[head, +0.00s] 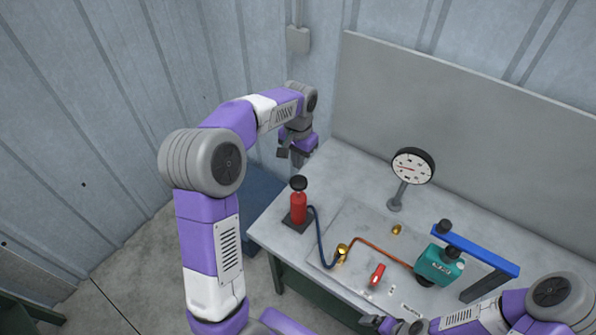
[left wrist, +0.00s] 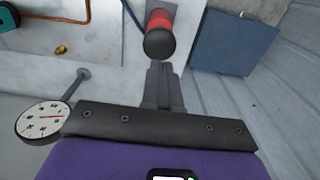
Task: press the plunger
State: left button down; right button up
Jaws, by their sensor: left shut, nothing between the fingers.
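The plunger is a red cylinder (head: 299,208) with a round black knob (head: 299,183) on top. It stands upright on a dark base plate at the table's left end. In the left wrist view the black knob (left wrist: 160,45) shows just beyond the fingertips, with the red body behind it. My left gripper (head: 297,161) is shut and empty, above and behind the plunger, apart from the knob in the head view. In the left wrist view its fingers (left wrist: 159,66) are together. My right gripper (head: 388,325) is at the bottom edge, partly cut off; its opening is unclear.
A blue hose (head: 320,240) runs from the plunger to a brass fitting (head: 342,250). A grey panel backs the table.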

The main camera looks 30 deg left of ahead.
pick_arm(q)
notch_tip(320, 180, up, 2)
jog(key=shift+r, duration=0.1)
dwell(1.0)
notch_tip(320, 180, up, 5)
jog(key=p, duration=0.3)
send_over(298, 180)
jog(key=shift+r, duration=0.1)
notch_tip(298, 180, down, 14)
jog(key=shift+f, duration=0.1)
dwell(0.4)
